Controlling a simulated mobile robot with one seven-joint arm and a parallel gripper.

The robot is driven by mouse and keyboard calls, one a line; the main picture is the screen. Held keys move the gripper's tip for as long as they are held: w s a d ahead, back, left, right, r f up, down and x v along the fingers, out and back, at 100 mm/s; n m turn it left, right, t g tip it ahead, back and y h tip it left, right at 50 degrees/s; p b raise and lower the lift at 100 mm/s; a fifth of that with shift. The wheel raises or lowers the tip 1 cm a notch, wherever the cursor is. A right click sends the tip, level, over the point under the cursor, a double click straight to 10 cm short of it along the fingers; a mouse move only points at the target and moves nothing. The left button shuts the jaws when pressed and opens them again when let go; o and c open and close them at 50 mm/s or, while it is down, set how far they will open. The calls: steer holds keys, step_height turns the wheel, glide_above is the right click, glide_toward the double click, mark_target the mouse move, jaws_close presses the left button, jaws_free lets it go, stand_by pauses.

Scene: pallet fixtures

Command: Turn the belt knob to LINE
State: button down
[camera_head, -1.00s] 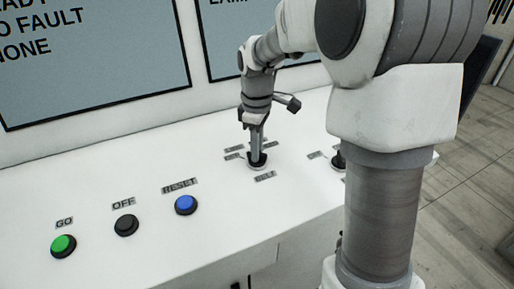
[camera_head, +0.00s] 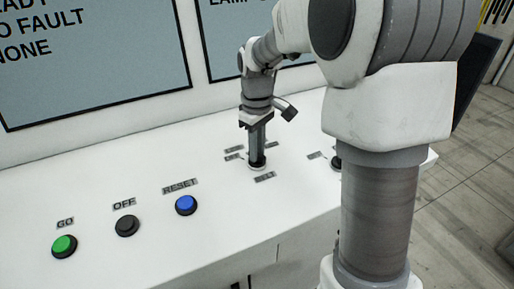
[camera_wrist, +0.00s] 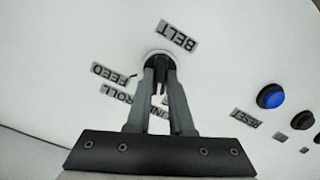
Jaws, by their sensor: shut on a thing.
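The belt knob (camera_head: 258,165) is a small dark knob on a pale round base on the white console top. I cannot tell which plate the knob points at.
A green GO button (camera_head: 63,246), a black OFF button (camera_head: 127,226) and a blue RESET button (camera_head: 186,205) stand left on the console. Another dark knob (camera_head: 336,162) is partly hidden behind my arm. A display panel (camera_head: 95,60) rises behind.

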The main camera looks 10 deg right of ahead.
steer(key=shift+m, duration=0.9)
steer(key=c, duration=0.8)
jaws_free()
steer(key=shift+r, duration=0.1)
step_height(320, 180, up, 17)
steer(key=p, duration=0.1)
steer(key=shift+r, duration=0.15)
